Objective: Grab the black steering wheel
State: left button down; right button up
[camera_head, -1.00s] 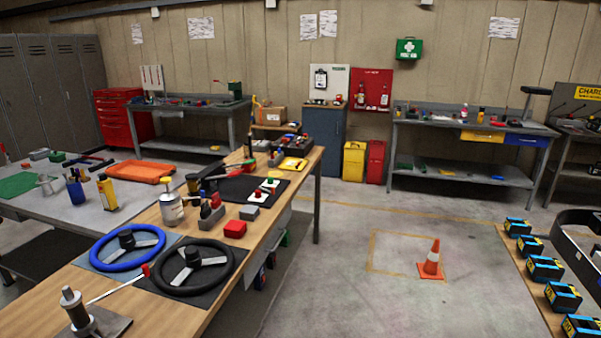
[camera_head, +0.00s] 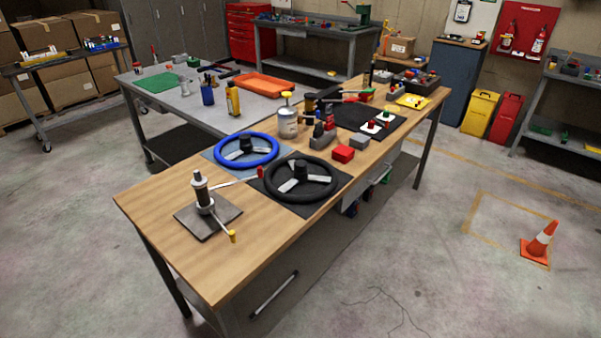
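The black steering wheel (camera_head: 328,182) lies flat on a dark mat (camera_head: 260,191) on the wooden workbench (camera_head: 160,208), near its right long edge. It has three spokes, light-coloured in part, and a raised dark hub. A blue steering wheel (camera_head: 275,151) lies beside it, up and to the left, on a blue-grey mat. Neither of my grippers is in the head view.
A tool on a square plate (camera_head: 220,222) stands at the bench's near end. A red box (camera_head: 343,153) and a can (camera_head: 287,125) stand beyond. An orange cone (camera_head: 540,242) is on open floor at right.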

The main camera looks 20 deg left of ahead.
aim_at(298, 163)
jog(key=k, duration=0.5)
jog(key=z, duration=0.9)
jog(key=i, duration=1.55)
jog(key=u, duration=0.85)
jog(key=i, duration=0.65)
jog(key=u, duration=0.65)
